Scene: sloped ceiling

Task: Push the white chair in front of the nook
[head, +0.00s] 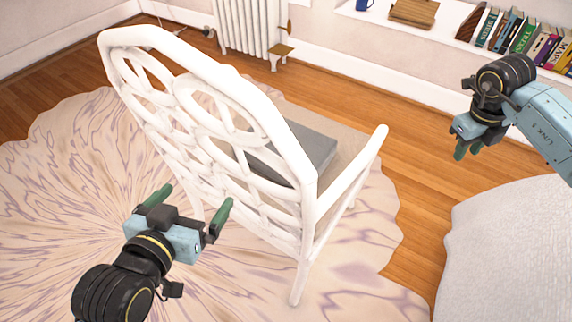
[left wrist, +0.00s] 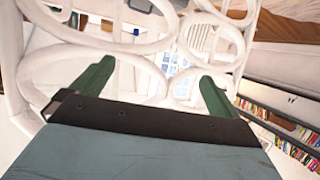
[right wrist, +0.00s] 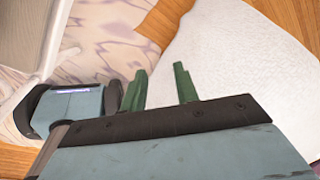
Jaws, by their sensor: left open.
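The white chair (head: 305,185) stands on the patterned rug in the middle of the head view, its openwork looped back toward me. A grey flat object (head: 300,150) lies on its seat. My left gripper (head: 188,203) is open just in front of the chair's back. In the left wrist view the chair's white loops (left wrist: 95,70) fill the space beyond the open fingers (left wrist: 150,88); I cannot tell if they touch. My right gripper (head: 466,148) is off to the right of the chair, its fingers apart and empty in the right wrist view (right wrist: 162,88).
The rug (head: 50,180) lies over a wooden floor (head: 420,205). A white textured piece (head: 510,250) is at the lower right. A radiator (head: 250,28) stands at the back wall. A low ledge holds books (head: 515,30), a blue mug (head: 364,4) and a wooden object (head: 414,12).

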